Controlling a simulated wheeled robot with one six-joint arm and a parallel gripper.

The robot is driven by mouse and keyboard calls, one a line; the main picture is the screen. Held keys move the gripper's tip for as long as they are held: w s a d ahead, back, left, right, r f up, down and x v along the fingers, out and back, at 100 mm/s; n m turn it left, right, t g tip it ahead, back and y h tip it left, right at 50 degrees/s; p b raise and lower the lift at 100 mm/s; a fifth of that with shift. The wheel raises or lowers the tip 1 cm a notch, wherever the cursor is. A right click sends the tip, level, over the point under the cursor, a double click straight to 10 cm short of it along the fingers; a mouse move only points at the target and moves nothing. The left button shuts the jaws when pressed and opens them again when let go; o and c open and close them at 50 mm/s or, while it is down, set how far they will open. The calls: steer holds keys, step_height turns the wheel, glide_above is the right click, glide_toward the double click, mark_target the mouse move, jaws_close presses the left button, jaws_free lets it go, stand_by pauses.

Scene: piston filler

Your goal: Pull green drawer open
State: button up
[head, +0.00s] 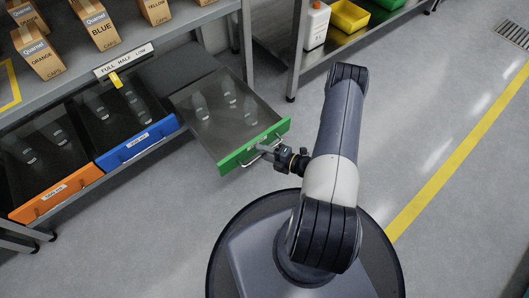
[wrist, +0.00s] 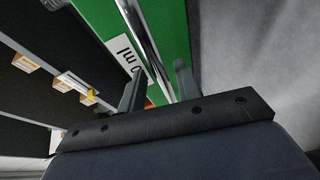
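The green drawer (head: 255,146) stands well out from the rack in the head view, much farther than the two drawers to its left. Several small clear bottles lie in its dark tray (head: 185,97). Its front (wrist: 95,15) fills the upper middle of the wrist view, with a white label (wrist: 132,62). The chrome bar handle (wrist: 146,35) crosses that front. My gripper (head: 266,151) is at the handle. In the wrist view its two fingers (wrist: 163,68) stand apart with the bar between them, and gaps show beside the bar.
A blue drawer (head: 138,145) and an orange drawer (head: 57,195) sit left of the green one. Caps boxes (head: 97,25) stand on the shelf above. The floor at right is clear.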

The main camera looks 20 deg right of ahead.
steer(key=o, duration=1.1)
step_height(320, 180, up, 9)
steer(key=p, duration=0.4)
steer(key=shift+r, duration=0.5)
steer(key=f+g, duration=0.1)
steer(key=s+f, duration=0.1)
steer(key=f, duration=0.1)
steer(key=f+g+h, duration=0.1)
steer(key=f, duration=0.1)
steer(key=shift+s+g, duration=0.3)
steer(key=shift+s, duration=0.1)
steer(key=shift+f+v, duration=0.25)
steer(key=shift+v, duration=0.95)
steer(key=shift+c, duration=0.3)
steer(key=shift+s+d, duration=0.45)
steer(key=shift+d, duration=0.05)
steer(key=shift+c, duration=0.8)
steer(key=shift+s+d+r, duration=0.1)
steer(key=shift+s+d, duration=0.1)
steer(key=shift+s, duration=0.05)
steer(key=c, duration=0.9)
steer(key=shift+s+d+r+p, duration=0.2)
steer(key=shift+s+d, duration=0.65)
steer(key=shift+s, duration=0.2)
steer(key=shift+s+d+r+p, duration=0.15)
steer(key=shift+s+d+r, duration=0.05)
steer(key=shift+s+d, duration=0.75)
steer(key=shift+s+d+r+p, duration=0.2)
steer(key=shift+s+d, duration=0.55)
steer(key=shift+s, duration=0.4)
